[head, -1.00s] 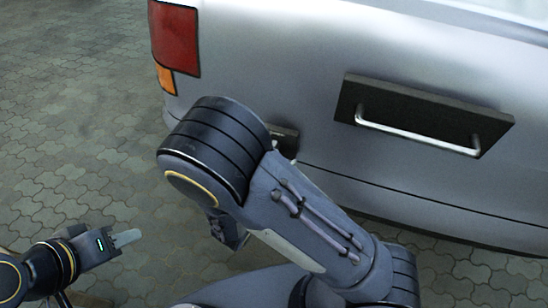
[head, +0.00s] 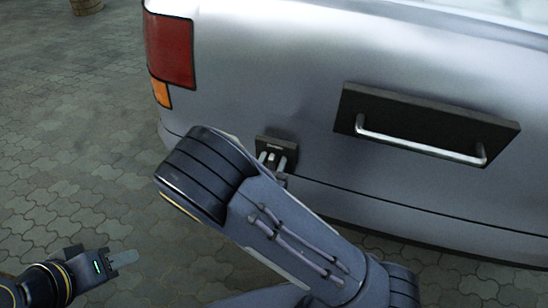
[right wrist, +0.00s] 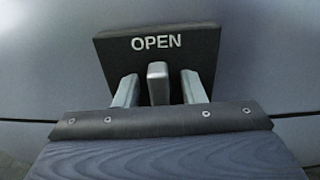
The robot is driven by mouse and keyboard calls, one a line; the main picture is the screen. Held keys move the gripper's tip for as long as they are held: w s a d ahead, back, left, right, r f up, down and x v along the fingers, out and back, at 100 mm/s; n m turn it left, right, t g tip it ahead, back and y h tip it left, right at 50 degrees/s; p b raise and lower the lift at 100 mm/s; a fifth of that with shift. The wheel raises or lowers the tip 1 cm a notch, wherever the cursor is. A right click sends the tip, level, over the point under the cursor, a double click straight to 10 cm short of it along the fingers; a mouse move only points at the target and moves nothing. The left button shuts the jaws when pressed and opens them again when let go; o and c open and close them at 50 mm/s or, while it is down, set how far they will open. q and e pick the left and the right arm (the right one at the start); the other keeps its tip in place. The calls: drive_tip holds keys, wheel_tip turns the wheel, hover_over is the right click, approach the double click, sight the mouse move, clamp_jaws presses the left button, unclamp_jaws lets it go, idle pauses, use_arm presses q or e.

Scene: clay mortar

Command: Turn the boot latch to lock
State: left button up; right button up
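The boot latch is a dark plate (right wrist: 200,45) marked OPEN, with a short grey knob (right wrist: 158,84) standing upright below the word. In the head view the latch plate (head: 290,146) sits low on the silver car's rear, left of the handle. My right gripper (right wrist: 160,88) is open, with one finger on each side of the knob and a visible gap on both sides. My right arm hides part of the area below the latch in the head view. My left gripper (head: 124,257) is at the lower left, away from the car; its finger gap cannot be made out.
The car's boot (head: 260,60) has a silver bar handle (head: 420,145) on a dark panel (head: 440,117) to the right. A red tail light (head: 170,48) is at the left corner. Paved ground (head: 70,150) at left is mostly clear, with a basket-like object (head: 87,6) far back.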

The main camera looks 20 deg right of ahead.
drive_tip(key=shift+c, duration=0.3)
clamp_jaws()
